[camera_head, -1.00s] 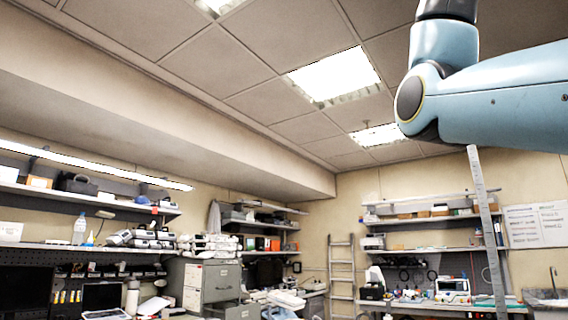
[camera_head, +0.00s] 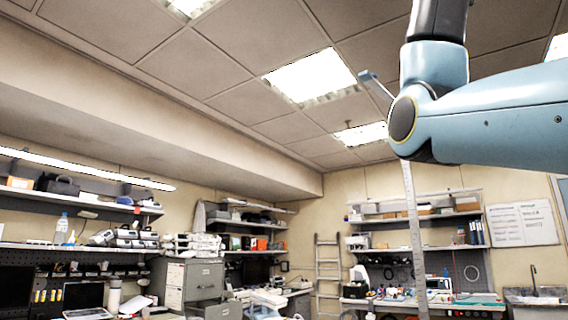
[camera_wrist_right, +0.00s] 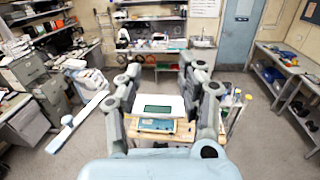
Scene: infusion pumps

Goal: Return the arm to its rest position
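My right arm (camera_head: 500,125) crosses the upper right of the head view, with its forearm rising out of the top of the picture. My right gripper (camera_wrist_right: 160,85) shows in the right wrist view with its two jointed fingers spread wide apart. Between and beyond the fingers is a white device with a green display (camera_wrist_right: 158,109), above a blue-fronted device (camera_wrist_right: 156,126). They appear to rest on a wooden-topped cart (camera_wrist_right: 148,138). I see no contact between the fingers and the devices. My left gripper is in neither view.
A grey filing cabinet (camera_head: 203,282) and loaded shelves (camera_head: 75,247) line the left. A ladder (camera_head: 328,275) leans at the back wall. A marked upright pole (camera_head: 414,240) stands below my arm. Bottles (camera_wrist_right: 236,98) stand beside the cart; open floor (camera_wrist_right: 255,150) lies to its right.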

